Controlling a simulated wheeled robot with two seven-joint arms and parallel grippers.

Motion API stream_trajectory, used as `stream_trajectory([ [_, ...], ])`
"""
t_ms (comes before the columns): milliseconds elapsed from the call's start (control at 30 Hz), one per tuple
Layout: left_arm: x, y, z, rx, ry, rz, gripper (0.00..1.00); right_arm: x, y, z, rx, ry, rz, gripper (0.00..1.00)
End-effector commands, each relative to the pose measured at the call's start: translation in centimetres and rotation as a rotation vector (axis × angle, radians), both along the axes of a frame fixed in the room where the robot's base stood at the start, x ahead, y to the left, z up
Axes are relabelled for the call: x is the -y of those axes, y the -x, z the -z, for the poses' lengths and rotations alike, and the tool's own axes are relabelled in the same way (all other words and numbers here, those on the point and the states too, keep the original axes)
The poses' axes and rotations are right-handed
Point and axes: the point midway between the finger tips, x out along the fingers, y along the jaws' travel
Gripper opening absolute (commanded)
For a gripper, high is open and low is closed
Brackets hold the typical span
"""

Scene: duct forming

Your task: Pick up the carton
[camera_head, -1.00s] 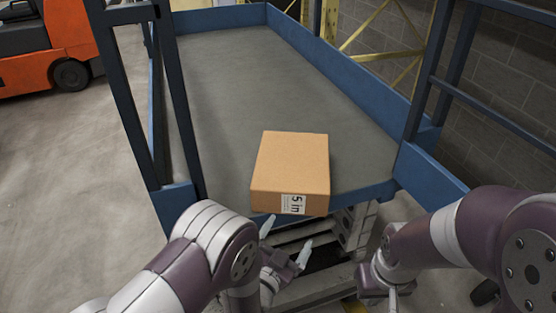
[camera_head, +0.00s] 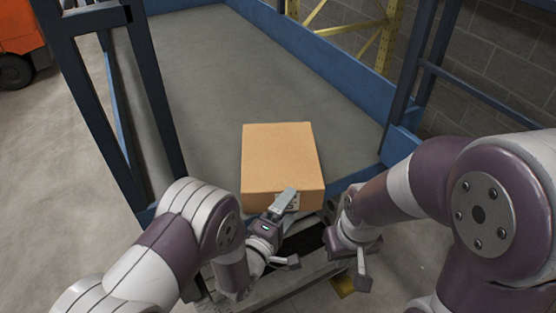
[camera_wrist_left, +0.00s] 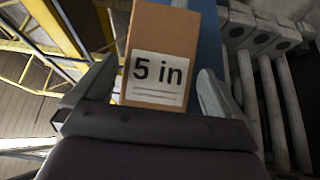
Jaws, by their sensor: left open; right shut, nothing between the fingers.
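The carton (camera_head: 279,157) is a closed brown box on the grey platform (camera_head: 200,95), at its near end. In the left wrist view the carton (camera_wrist_left: 165,35) shows a white label reading "5 in". My left gripper (camera_head: 288,231) is open at the carton's near face, and one finger covers part of the label in the head view. In the left wrist view the carton's face appears between the two spread fingers; whether they touch it I cannot tell. My right gripper (camera_head: 363,272) is shut and empty, to the right of and below the carton.
Blue side walls (camera_head: 318,62) edge the platform. Dark upright rails (camera_head: 150,95) stand at its left and right. An orange vehicle (camera_head: 20,40) is at the far left. The platform behind the carton is bare.

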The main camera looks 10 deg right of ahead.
Motion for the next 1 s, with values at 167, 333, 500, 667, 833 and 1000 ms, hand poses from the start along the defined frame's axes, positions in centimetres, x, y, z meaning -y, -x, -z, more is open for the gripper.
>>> stream_trajectory([
  [167,2.2,-2.5,-0.2,0.0,0.0,0.001,1.0,0.0,0.0,-2.1,0.001,0.0,0.0,0.0],
  [333,3.0,-3.5,0.1,0.001,-0.001,0.001,1.0,0.0,0.0,-2.2,0.0,0.0,0.0,0.0],
  [500,3.0,-3.4,0.2,0.001,-0.001,0.0,0.94,0.0,0.0,-2.1,0.0,0.0,0.0,0.0],
  [667,3.0,-3.4,0.2,0.0,-0.002,0.001,0.41,0.0,0.0,-2.1,0.0,0.0,0.0,0.0],
  [833,3.1,-3.5,-0.2,0.011,0.002,0.001,0.13,0.0,0.0,-2.2,0.0,0.0,0.0,0.0],
  [1000,3.1,-3.6,-0.3,0.01,0.002,0.001,0.13,0.0,0.0,-2.2,0.0,0.0,0.0,0.0],
])
